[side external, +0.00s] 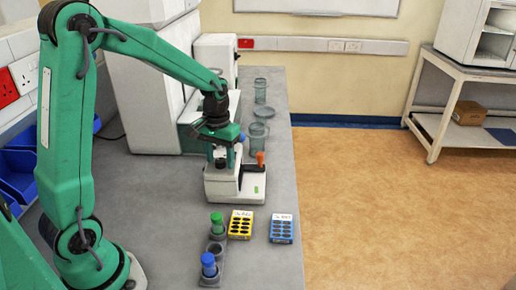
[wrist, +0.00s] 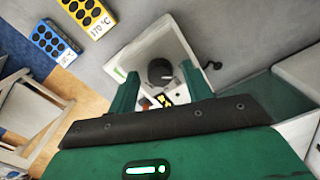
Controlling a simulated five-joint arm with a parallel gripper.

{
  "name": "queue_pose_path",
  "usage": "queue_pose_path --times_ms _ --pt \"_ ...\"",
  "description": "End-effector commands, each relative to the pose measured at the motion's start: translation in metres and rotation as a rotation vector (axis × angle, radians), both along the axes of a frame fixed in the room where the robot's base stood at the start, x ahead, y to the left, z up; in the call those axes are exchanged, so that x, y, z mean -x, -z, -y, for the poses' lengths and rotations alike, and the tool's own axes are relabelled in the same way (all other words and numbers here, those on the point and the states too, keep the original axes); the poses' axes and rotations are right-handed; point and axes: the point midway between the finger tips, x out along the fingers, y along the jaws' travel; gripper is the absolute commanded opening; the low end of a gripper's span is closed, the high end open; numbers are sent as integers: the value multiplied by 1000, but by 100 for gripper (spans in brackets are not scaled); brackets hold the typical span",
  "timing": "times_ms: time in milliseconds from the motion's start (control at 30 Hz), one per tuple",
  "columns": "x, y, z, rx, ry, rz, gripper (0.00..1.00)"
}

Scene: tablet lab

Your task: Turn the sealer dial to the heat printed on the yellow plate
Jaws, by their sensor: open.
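The sealer (side external: 252,187) is a white unit on the bench with an orange-tipped lever (side external: 260,158). In the wrist view its dark round dial (wrist: 160,72) sits between my two green fingers. My gripper (side external: 220,160) is open and points down over the sealer; whether the fingers touch the dial I cannot tell. The dial's scale is mostly hidden. The yellow plate (side external: 241,224) lies in front of the sealer. In the wrist view the yellow plate (wrist: 82,12) has a white label that appears to read 170 °C.
A blue plate (side external: 282,228) with its own white label lies right of the yellow one. A grey rack (side external: 216,247) holds a green-capped tube (side external: 216,222) and a blue-capped tube (side external: 208,265). Clear glassware (side external: 259,135) stands behind the sealer. The bench's right edge is close.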

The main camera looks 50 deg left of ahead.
Motion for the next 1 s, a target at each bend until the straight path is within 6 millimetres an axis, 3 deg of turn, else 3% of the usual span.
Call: queue_pose_path --times_ms 67,200,300,667,1000 --pt "0 0 0 0 0 0 48" --pt "0 0 0 0 0 0 20" --pt "0 0 0 0 0 0 5" --pt "0 0 0 0 37 0 5" --pt "0 -1 0 0 220 0 5"
